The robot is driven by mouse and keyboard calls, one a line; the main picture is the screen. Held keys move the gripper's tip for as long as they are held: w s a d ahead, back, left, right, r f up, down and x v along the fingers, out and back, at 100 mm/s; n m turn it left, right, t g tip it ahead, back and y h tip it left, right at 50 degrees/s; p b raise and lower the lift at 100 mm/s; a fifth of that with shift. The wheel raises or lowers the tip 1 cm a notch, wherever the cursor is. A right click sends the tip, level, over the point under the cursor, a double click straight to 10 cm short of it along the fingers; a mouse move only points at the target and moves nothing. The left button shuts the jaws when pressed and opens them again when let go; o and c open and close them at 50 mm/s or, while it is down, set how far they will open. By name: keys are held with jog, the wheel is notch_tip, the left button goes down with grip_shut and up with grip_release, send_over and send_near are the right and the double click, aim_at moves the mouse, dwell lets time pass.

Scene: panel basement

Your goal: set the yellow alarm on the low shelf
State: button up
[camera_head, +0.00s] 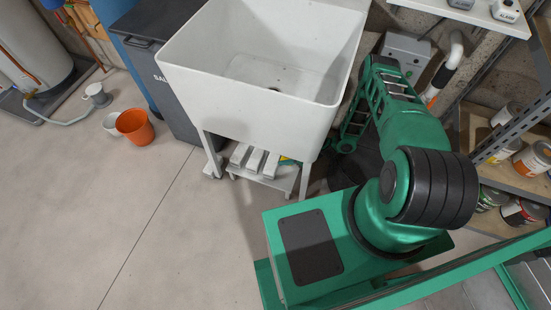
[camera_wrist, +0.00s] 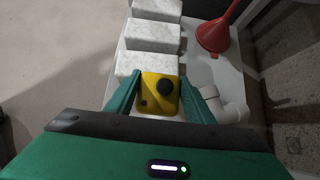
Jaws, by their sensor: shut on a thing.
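The yellow alarm (camera_wrist: 147,102), a small yellow block with a round dark knob, is between the two green fingers of my gripper (camera_wrist: 160,80) in the wrist view. My gripper is shut on it. It is over or on the near end of the white low shelf (camera_wrist: 226,82), close to a row of white blocks; whether its underside touches the shelf I cannot tell. In the head view the low shelf (camera_head: 262,180) is under the white sink, and the sink and my arm hide most of the gripper.
Several white marbled blocks (camera_wrist: 150,38) line the shelf's left side. A red funnel (camera_wrist: 213,36) and a white drain pipe (camera_wrist: 224,105) are on the right. The white sink (camera_head: 262,55) hangs above. An orange bucket (camera_head: 134,126) stands on the open floor at left.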

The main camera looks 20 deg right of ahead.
aim_at(286, 168)
notch_tip(286, 168, down, 9)
jog(key=shift+f, duration=0.1)
dwell(0.4)
jog(key=o, duration=1.2)
jog(key=shift+o, duration=0.2)
jog(key=v, duration=1.2)
